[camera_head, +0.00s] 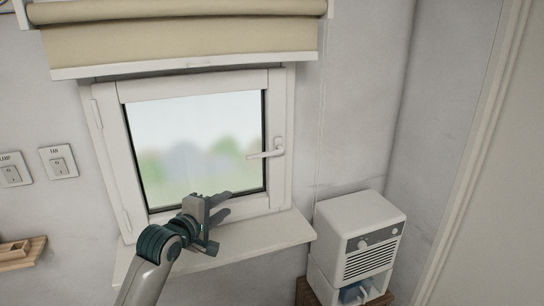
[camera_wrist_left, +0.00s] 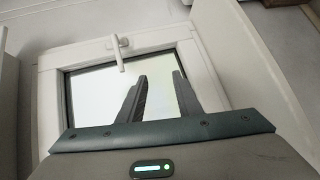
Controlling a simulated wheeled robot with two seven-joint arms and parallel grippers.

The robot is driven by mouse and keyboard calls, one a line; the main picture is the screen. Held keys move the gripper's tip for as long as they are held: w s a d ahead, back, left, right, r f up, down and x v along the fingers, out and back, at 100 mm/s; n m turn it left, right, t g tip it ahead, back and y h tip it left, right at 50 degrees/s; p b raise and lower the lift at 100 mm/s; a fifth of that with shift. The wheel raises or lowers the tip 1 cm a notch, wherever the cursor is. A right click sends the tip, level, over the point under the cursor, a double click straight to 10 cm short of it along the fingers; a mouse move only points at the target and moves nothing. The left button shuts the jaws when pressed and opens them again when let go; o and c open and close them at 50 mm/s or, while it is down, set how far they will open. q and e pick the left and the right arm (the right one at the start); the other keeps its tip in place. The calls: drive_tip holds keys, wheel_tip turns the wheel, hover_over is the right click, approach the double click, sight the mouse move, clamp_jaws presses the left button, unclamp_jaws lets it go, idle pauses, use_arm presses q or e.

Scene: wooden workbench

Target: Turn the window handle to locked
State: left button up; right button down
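The white window (camera_head: 274,106) is set in the wall, its sash looking shut. Its white handle (camera_head: 268,154) sits on the right side of the sash, with the lever lying level and pointing left over the glass. In the left wrist view the handle (camera_wrist_left: 119,54) shows at the upper left, beyond my fingers. My left gripper (camera_head: 226,205) is in front of the lower part of the window, below and left of the handle and apart from it. Its two fingers (camera_wrist_left: 159,78) stand apart with nothing between them. My right gripper is not in view.
A white sill (camera_head: 262,235) juts out under the window. A white box-shaped appliance (camera_head: 360,235) stands to the right. A beige blind (camera_head: 180,40) hangs above. Two wall switches (camera_head: 58,163) and a wooden shelf (camera_head: 22,260) are at left.

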sight(255, 157)
use_arm(q)
wheel_tip(255, 157, up, 8)
drive_tip(key=w+d+n+h, duration=0.1)
drive_tip(key=shift+w+d+r+t, duration=0.2)
drive_tip(key=shift+w+r+t, duration=0.05)
drive_tip(key=shift+w+t, duration=0.15)
drive_tip(key=p+x, duration=0.4)
drive_tip(key=x, duration=1.1)
drive_tip(key=shift+r, duration=0.15)
drive_tip(key=shift+p+x, duration=0.35)
drive_tip(key=shift+x, duration=0.8)
drive_tip(key=shift+d, duration=0.1)
drive_tip(key=shift+c, duration=0.4)
